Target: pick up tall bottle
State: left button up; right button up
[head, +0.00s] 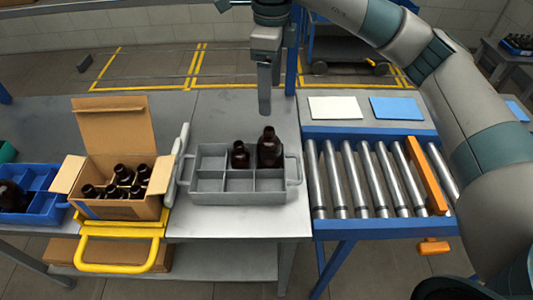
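A tall dark amber bottle (269,150) stands upright in a back compartment of the grey divided crate (237,198). A shorter dark bottle (239,157) stands just left of it in the same crate. My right gripper (264,110) hangs pointing down, its tip just above the tall bottle's top in the picture and apart from it. I see its fingers edge-on, so I cannot tell whether they are open. No bottle shows in it. My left gripper is not in view.
An open cardboard box (145,209) with several dark bottles stands left of the crate, by a yellow handle (118,268). A blue crate (45,205) is at far left. A roller conveyor (375,180) with an orange bar (426,175) lies right. Bare table lies before the grey crate.

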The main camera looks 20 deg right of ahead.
aim_at(270, 127)
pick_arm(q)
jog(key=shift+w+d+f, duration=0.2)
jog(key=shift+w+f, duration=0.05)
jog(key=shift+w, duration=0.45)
pick_arm(e)
jog(key=shift+w+f, duration=0.25)
jog(key=shift+f, duration=0.15)
jog(key=shift+s, duration=0.1)
notch_tip(270, 127, down, 9)
jog(key=shift+f+p, duration=0.1)
jog(key=shift+p, duration=1.15)
jog(key=shift+f+p, duration=0.35)
jog(key=shift+f, duration=0.6)
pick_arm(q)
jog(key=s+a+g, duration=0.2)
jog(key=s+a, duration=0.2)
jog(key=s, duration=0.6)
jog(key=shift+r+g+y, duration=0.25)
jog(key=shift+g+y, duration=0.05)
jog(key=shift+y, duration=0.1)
pick_arm(e)
jog(key=shift+f, duration=0.55)
